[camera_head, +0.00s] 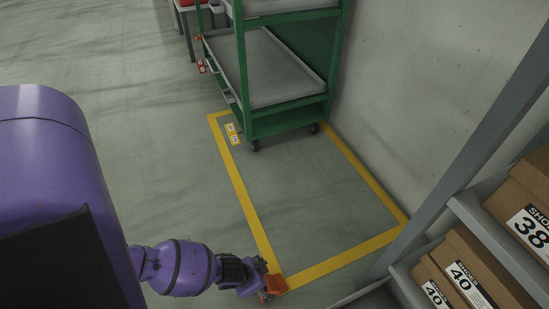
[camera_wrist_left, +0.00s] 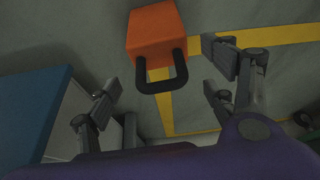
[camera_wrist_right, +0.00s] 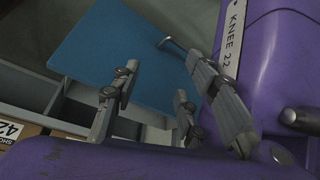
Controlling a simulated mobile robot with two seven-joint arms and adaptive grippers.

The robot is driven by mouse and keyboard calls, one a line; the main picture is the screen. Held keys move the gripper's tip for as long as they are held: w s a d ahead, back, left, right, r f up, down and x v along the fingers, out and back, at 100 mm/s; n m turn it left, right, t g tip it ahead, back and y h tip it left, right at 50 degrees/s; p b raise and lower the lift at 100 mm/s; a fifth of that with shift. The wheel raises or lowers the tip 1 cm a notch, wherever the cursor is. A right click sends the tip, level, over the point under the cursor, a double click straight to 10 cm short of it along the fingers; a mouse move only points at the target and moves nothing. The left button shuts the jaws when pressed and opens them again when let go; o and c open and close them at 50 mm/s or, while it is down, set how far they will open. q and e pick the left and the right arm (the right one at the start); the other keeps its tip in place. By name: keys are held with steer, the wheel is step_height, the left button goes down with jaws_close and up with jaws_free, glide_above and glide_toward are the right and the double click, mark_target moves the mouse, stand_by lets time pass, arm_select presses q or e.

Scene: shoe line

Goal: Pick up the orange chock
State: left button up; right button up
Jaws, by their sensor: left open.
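The orange chock (camera_head: 275,285) is on the floor by the near corner of the yellow floor marking, partly hidden by my left gripper (camera_head: 262,283) in the head view. In the left wrist view the chock (camera_wrist_left: 155,34) is an orange block with a black loop handle (camera_wrist_left: 181,75) facing my gripper. My left gripper (camera_wrist_left: 162,80) is open, its fingers spread on either side of the handle, with no clear contact. My right gripper (camera_wrist_right: 152,72) is open and empty in the right wrist view, and is not visible in the head view.
A green shelf cart (camera_head: 287,124) stands at the far end of the yellow-marked area (camera_head: 245,200). A rack with shoe boxes (camera_head: 470,270) stands at the right. A blue surface (camera_wrist_right: 125,50) lies beyond my right gripper.

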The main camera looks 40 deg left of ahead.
mark_target(271, 282)
arm_select(q)
steer(key=shift+b+x, duration=0.5)
steer(key=shift+x, duration=0.55)
steer(key=b+x, duration=0.2)
steer(key=x, duration=0.1)
steer(key=s+b+x, duration=0.1)
steer(key=x, duration=0.1)
steer(key=shift+a+f, duration=0.25)
steer(key=shift+f, duration=0.05)
steer(key=shift+f+b, duration=0.15)
steer(key=shift+b, duration=0.15)
steer(key=shift+w, duration=0.1)
steer(key=c, duration=1.7)
arm_select(e)
steer(key=f, duration=0.4)
steer(key=shift+d+f, duration=0.15)
steer(key=shift+d, duration=0.1)
